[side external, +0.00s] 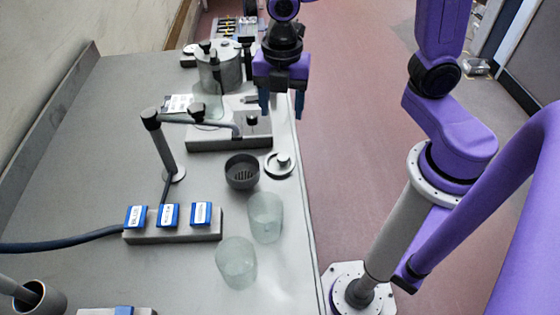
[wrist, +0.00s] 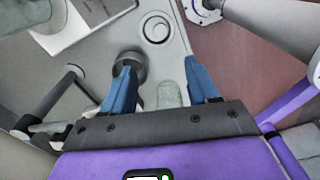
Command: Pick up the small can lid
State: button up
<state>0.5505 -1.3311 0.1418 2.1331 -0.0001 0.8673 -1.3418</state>
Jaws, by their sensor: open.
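The small can lid (side external: 279,164) is a pale grey disc with a raised round knob. It lies flat on the bench near its right edge, just right of a dark bowl. It also shows in the wrist view as a ringed disc (wrist: 156,29), beyond the fingertips. My gripper (side external: 282,102) hangs above the bench edge, farther back than the lid and apart from it. In the wrist view its two blue fingers (wrist: 160,70) are spread wide, with nothing held between them. The lid is not hidden in either view.
The dark bowl (side external: 242,171) sits close left of the lid. Two clear cups (side external: 265,218) stand in front. A block with blue labels (side external: 173,229), a jointed post (side external: 163,150) and a metal pot (side external: 219,72) take up bench room. Open floor lies right.

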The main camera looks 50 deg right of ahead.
send_over(283, 157)
jog(key=f, duration=0.9)
jog(key=shift+a+f, duration=0.15)
jog(key=shift+a, duration=0.05)
jog(key=shift+d+f, duration=0.2)
jog(key=shift+f, duration=2.45)
grip_shut()
